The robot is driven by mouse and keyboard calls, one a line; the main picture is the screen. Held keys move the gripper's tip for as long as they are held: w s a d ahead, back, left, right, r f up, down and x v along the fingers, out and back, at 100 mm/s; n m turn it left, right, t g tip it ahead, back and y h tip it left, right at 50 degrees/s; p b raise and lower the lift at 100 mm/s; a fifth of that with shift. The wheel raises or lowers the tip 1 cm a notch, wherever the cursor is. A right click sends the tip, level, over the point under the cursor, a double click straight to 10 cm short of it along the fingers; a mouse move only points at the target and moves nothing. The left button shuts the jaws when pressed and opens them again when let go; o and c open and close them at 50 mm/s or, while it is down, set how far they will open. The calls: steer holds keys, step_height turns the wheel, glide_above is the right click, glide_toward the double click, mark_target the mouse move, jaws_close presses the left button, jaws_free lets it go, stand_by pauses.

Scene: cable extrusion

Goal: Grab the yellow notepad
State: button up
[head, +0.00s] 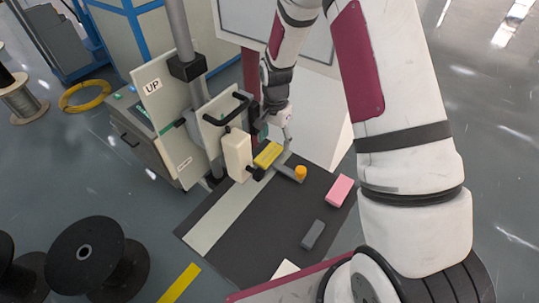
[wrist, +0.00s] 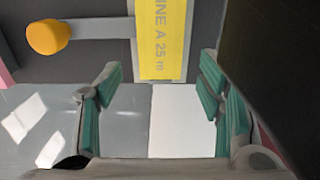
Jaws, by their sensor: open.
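The yellow notepad (head: 268,155) lies at the far end of the dark mat, beside the cream block of the machine. In the wrist view the yellow notepad (wrist: 161,38) shows printed text, partly cut off at the top edge, reading about "NE A 25 m". My gripper (wrist: 161,76) is open and empty, its teal-padded fingers apart. The notepad appears between and beyond the fingertips, and contact cannot be seen. In the head view my gripper (head: 273,130) is just behind the notepad, its fingers partly hidden.
An orange-yellow knob (head: 300,172) on a grey bar is close to the notepad; the knob also shows in the wrist view (wrist: 48,36). A pink block (head: 341,190) and a grey block (head: 313,234) lie on the mat (head: 260,235). The cream machine block (head: 237,155) stands left.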

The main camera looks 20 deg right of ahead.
steer(key=shift+f, duration=1.3)
steer(key=c, duration=1.3)
steer(key=shift+r, duration=0.15)
steer(key=shift+c, duration=0.2)
